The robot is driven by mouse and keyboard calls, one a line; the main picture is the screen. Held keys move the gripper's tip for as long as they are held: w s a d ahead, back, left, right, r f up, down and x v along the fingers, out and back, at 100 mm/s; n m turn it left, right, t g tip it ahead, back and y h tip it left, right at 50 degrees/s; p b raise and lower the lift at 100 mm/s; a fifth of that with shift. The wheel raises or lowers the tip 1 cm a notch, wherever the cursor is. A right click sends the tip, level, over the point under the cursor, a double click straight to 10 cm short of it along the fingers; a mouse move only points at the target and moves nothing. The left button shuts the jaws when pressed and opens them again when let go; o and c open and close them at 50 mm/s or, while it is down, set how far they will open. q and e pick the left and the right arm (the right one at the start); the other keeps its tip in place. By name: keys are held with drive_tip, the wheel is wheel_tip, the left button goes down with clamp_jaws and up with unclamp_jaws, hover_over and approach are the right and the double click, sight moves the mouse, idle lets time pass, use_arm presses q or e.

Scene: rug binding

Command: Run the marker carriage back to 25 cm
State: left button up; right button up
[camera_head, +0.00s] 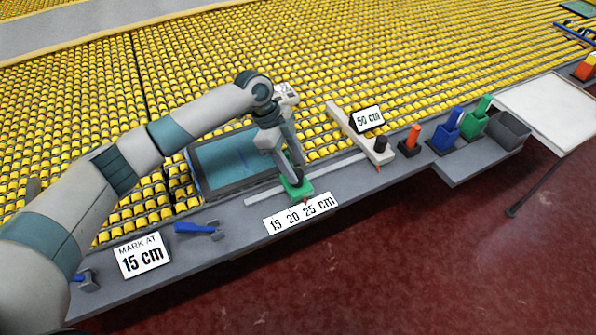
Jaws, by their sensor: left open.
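The green marker carriage (297,190) sits on the light grey rail (262,197) along the front of the ledge. A small red pointer (305,201) at its front edge is close to the 25 on the white scale label (300,213), which reads 15 20 25 cm. My left gripper (293,172) points down right over the carriage, open, with its fingertips at the carriage's top. I cannot tell whether the fingers touch it. A white sign (142,257) at the left reads MARK AT 15 cm. My right gripper is out of view.
A white bar with a black knob (380,146) and a 50 cm sign (367,120) stand right of the rail. Orange, blue and green holders (446,135) stand further right. A blue-handled tool (197,228) lies left. A dark-framed screen (230,162) is behind my gripper.

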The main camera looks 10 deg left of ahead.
use_arm(q)
drive_tip(key=b+v, duration=0.3)
drive_tip(key=v, duration=1.1)
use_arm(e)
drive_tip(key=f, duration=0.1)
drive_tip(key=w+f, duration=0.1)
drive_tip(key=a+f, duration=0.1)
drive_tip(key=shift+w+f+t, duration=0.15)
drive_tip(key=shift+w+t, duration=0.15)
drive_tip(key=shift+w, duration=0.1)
use_arm(q)
drive_tip(key=shift+d, duration=0.15)
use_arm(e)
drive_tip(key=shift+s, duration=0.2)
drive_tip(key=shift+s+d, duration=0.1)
